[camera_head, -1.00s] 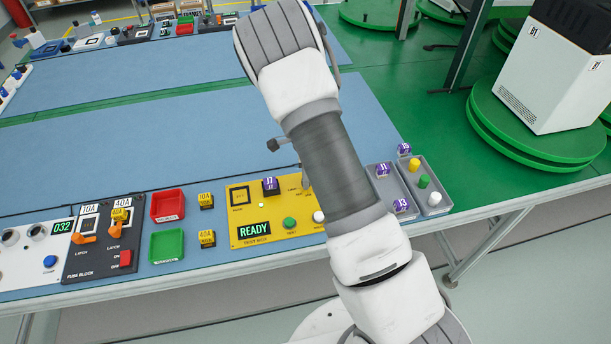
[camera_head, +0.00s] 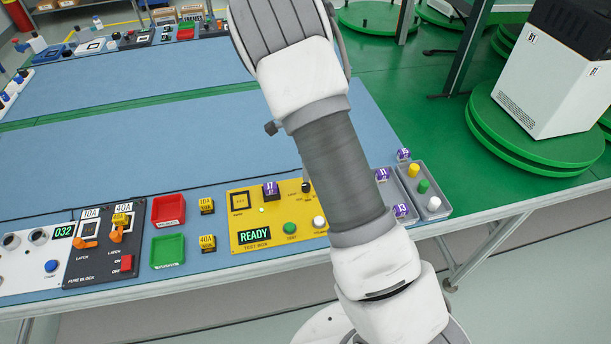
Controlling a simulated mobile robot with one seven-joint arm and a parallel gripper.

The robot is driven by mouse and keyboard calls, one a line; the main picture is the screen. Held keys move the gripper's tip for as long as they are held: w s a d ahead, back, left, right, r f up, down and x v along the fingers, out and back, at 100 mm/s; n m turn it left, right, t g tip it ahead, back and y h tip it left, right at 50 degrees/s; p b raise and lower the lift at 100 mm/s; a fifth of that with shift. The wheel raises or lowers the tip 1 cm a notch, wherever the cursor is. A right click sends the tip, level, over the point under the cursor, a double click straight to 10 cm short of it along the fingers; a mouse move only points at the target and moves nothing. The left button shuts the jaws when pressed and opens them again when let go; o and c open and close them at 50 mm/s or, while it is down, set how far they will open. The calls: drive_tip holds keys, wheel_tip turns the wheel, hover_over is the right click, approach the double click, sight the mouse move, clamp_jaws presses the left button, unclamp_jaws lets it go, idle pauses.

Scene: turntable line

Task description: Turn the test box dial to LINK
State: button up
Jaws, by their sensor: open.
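The yellow test box (camera_head: 240,211) sits at the front edge of the blue-topped table, its right part partly behind my arm. A small black dial (camera_head: 306,187) shows at the upper right of the box, right against the outline of my arm. The lettering around the dial is too small to read, so I cannot tell its setting. My gripper is hidden behind my arm.
Left of the box are yellow fuses (camera_head: 207,205), a red tray (camera_head: 168,222), a green tray (camera_head: 151,251) and the black fuse block (camera_head: 75,268). Grey trays (camera_head: 434,211) with purple blocks and pegs stand on the right. The blue mat behind is clear.

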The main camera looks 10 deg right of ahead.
wheel_tip(320, 180, up, 10)
drive_tip(key=shift+r+p, duration=0.25)
drive_tip(key=shift+p, duration=0.15)
drive_tip(key=s+r+n+t+y, duration=0.2)
drive_tip(key=s+r+n, duration=0.7)
drive_tip(key=s+r, duration=0.45)
drive_tip(key=s+r+n+t+h, duration=0.2)
drive_tip(key=s+r+n, duration=0.3)
drive_tip(key=s+n, duration=0.6)
drive_tip(key=s+t, duration=0.1)
drive_tip(key=s, duration=0.1)
drive_tip(key=shift+s+r+t, duration=0.25)
drive_tip(key=shift+s+t, duration=0.05)
drive_tip(key=shift+s, duration=0.05)
